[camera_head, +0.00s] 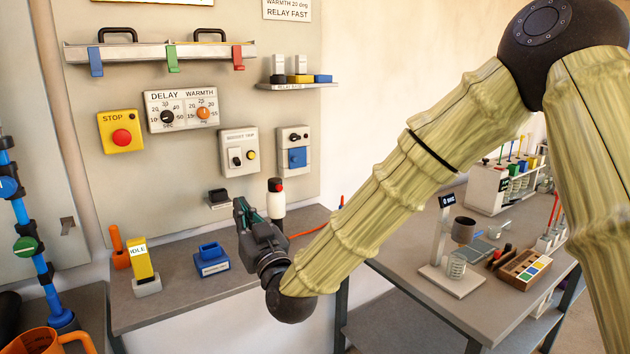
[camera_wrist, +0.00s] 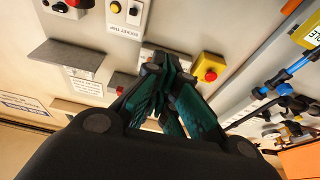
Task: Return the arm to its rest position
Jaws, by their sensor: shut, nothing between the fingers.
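My arm (camera_head: 405,185), with pale yellow-green ribbed links and dark joints, reaches from the upper right down to the left across the head view. My gripper (camera_head: 240,206) is at its end, above the grey bench near the back panel. The gripper's green-padded fingers also show in the wrist view (camera_wrist: 174,95); they are shut with nothing between them. A white and black cylinder with a red button (camera_head: 277,198) stands just right of the gripper, partly close behind it. I cannot tell whether they touch.
The grey bench (camera_head: 185,300) holds a blue block (camera_head: 211,260), a yellow "IDLE" block (camera_head: 142,259) and an orange-handled item (camera_head: 119,247). The panel carries a stop button (camera_head: 121,132) and dials (camera_head: 181,109). A second table (camera_head: 440,302) at right holds lab items, under my arm.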

